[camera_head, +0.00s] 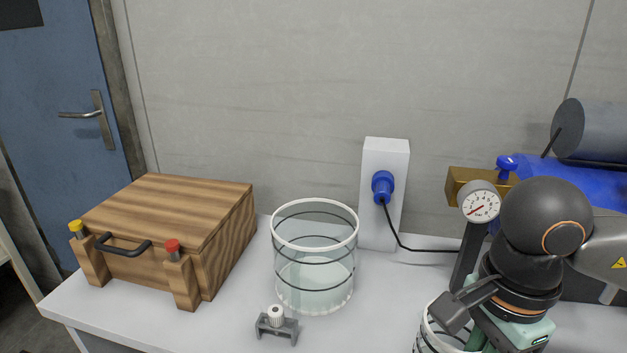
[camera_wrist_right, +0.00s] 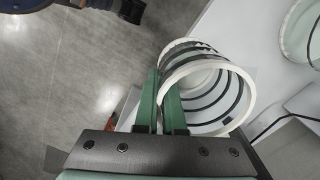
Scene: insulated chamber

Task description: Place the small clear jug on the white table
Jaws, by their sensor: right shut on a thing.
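The small clear jug (camera_head: 428,338) has a white rim and dark rings. It shows at the bottom edge of the head view, partly cut off and partly behind my right arm. My right gripper is shut on its wall at the rim; in the right wrist view the green fingers (camera_wrist_right: 163,88) pinch the left side of the jug (camera_wrist_right: 232,98). The jug is at the front edge of the white table (camera_head: 385,305), with floor showing to its left in the wrist view. I cannot tell whether it touches the table. My left gripper is not in view.
A larger clear jar (camera_head: 315,262) stands mid-table, with a small grey clamp-like part (camera_head: 276,325) in front. A wooden box (camera_head: 165,235) is on the left. A white socket block (camera_head: 385,155) and a gauge (camera_head: 481,206) are behind. Table between jar and my right arm is clear.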

